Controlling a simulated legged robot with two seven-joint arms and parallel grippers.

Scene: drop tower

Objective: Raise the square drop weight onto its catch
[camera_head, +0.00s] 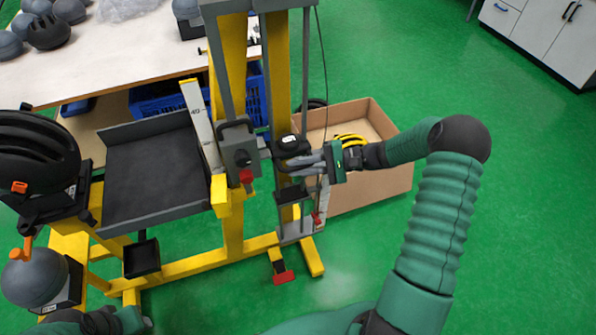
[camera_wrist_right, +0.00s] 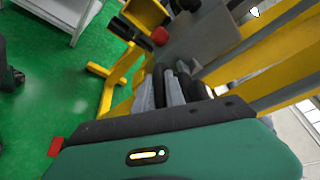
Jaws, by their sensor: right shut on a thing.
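A grey square block (camera_head: 240,157), which looks like the square drop weight, sits at the front of the yellow tower between the uprights. My right gripper (camera_head: 297,164) reaches in from the right and is shut at this dark part; the exact contact is hidden. In the right wrist view the grey fingers (camera_wrist_right: 163,88) point at the tower, near the block's grey face (camera_wrist_right: 205,40). My left gripper (camera_head: 95,322) is partly visible at the bottom left edge, its jaws unclear.
A cardboard box (camera_head: 372,190) stands on the floor behind my right gripper. A dark tray (camera_head: 155,170) and a black helmet (camera_head: 38,150) are left of the tower. A workbench (camera_head: 120,55) is behind. Green floor (camera_head: 520,220) is clear to the right.

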